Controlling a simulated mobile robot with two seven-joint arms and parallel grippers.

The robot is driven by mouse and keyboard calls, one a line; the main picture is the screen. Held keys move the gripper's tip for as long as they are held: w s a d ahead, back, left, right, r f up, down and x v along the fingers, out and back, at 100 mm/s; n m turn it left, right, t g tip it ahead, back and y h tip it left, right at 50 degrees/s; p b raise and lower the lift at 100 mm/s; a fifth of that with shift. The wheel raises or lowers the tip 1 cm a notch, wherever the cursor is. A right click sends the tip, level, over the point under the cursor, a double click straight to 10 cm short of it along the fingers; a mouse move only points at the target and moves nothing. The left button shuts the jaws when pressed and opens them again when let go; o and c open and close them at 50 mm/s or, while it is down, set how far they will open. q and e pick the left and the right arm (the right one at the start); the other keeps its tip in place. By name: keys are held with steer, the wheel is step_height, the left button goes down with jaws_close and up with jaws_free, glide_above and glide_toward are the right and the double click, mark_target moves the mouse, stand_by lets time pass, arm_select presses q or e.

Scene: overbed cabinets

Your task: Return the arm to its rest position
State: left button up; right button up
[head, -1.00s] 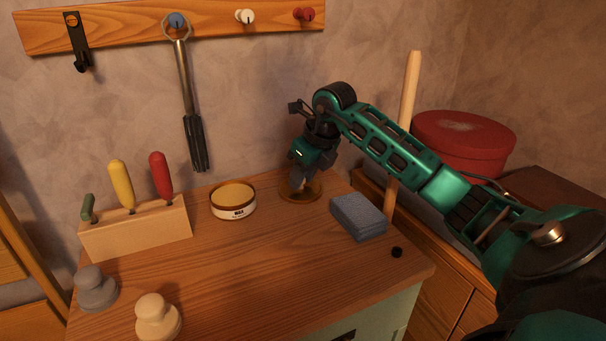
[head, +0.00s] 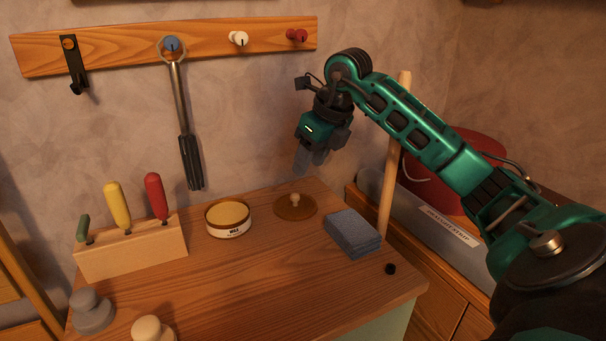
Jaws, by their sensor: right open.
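My right arm, green and black, comes in from the right side of the head view. My right gripper (head: 312,160) points down above the back of the wooden cabinet top, open and empty. Below it, a round brown lid (head: 296,207) with a small pale knob lies flat on the wood, apart from the fingers. An uncovered round tin of wax (head: 228,218) stands left of the lid. My left gripper is not in the picture.
A grey-blue sponge block (head: 352,233) and a wooden pole (head: 393,160) stand near the arm. A block with several colored handles (head: 133,250) is at left. A wall rail (head: 120,50) holds a hanging tool (head: 187,130). A red round box (head: 440,180) is partly behind the arm.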

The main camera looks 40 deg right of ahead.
steer(key=shift+v, duration=1.15)
